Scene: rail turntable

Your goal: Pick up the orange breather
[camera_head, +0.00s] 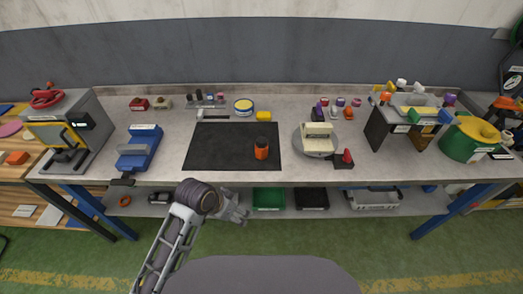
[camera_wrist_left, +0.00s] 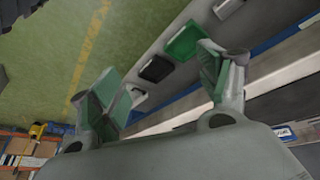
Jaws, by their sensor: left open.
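An orange cylinder with a black top (camera_head: 261,149), which looks like the orange breather, stands upright on the right part of the black mat (camera_head: 215,146). Smaller orange pieces also show: one in the group right of the mat (camera_head: 356,103) and one on the stand farther right (camera_head: 386,98). My left gripper (camera_head: 237,208) is in front of the bench, below its front edge and apart from the cylinder. In the left wrist view its fingers (camera_wrist_left: 165,84) are spread with nothing between them. That view does not show the cylinder. My right gripper is not in view.
A round turntable (camera_head: 302,151) carrying a cream block stands right of the mat. A blue vise (camera_head: 139,150) is to the left. A green bin (camera_head: 268,199) and a black bin (camera_head: 312,199) sit on the lower shelf. The mat's left part is clear.

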